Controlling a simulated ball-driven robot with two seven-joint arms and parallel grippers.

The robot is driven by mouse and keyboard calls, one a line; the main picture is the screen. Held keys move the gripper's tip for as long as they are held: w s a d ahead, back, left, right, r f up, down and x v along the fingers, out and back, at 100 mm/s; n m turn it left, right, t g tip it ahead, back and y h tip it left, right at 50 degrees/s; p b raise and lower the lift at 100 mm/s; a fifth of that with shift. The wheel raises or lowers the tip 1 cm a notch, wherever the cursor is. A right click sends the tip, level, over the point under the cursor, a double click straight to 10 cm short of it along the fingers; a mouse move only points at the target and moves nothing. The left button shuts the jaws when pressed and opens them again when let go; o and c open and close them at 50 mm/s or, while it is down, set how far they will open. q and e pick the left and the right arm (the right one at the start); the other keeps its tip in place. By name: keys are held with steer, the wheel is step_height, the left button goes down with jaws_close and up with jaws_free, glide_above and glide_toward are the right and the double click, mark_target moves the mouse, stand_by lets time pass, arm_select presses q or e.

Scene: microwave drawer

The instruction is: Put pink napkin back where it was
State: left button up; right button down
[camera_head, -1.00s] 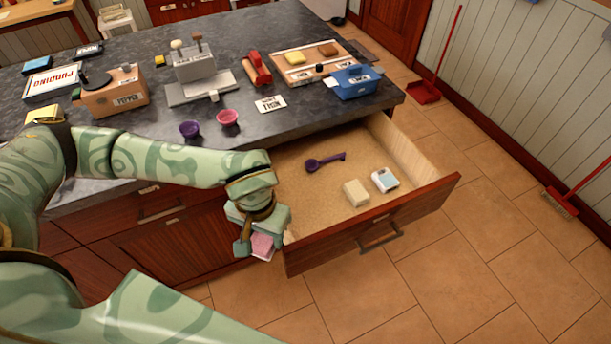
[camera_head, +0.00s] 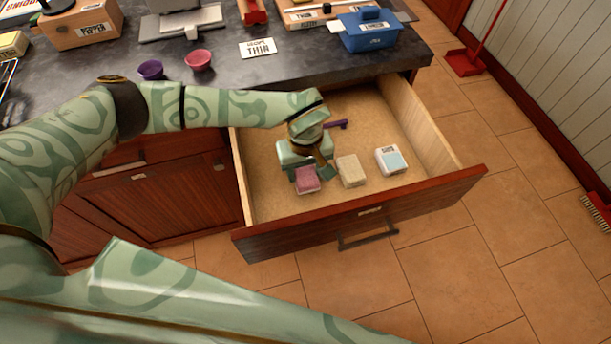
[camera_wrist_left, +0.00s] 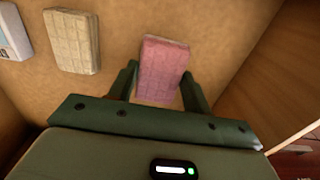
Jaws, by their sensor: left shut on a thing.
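The pink napkin (camera_head: 307,179) is between the fingers of my left gripper (camera_head: 311,172), inside the open drawer (camera_head: 262,181). In the left wrist view the pink napkin (camera_wrist_left: 161,68) sits between the two fingers of the left gripper (camera_wrist_left: 160,90), which is shut on it. It is at or just above the drawer floor; I cannot tell if it touches. A cream napkin (camera_head: 351,171) lies just to its right, and a white and blue packet (camera_head: 390,160) lies farther right. My right gripper is not in view.
A purple scoop (camera_head: 337,124) lies at the back of the drawer, partly hidden by my arm. Purple (camera_head: 151,70) and pink (camera_head: 198,60) bowls, a card (camera_head: 257,49) and a blue box (camera_head: 368,29) stand on the counter above. The drawer's right part has free floor.

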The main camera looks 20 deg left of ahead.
mark_target(305, 173)
arm_select(q)
step_height(305, 173, down, 3)
steer(key=shift+s+r+b, duration=0.1)
steer(key=shift+b, duration=0.3)
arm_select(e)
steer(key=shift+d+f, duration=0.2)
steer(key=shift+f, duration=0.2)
arm_select(q)
steer(key=o, duration=0.9)
steer(key=shift+o, duration=0.2)
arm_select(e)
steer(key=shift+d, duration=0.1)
arm_select(q)
step_height(305, 173, up, 11)
steer(key=p, duration=0.3)
steer(key=shift+r, duration=0.15)
steer(key=shift+r+p, duration=0.3)
steer(key=shift+r, duration=0.1)
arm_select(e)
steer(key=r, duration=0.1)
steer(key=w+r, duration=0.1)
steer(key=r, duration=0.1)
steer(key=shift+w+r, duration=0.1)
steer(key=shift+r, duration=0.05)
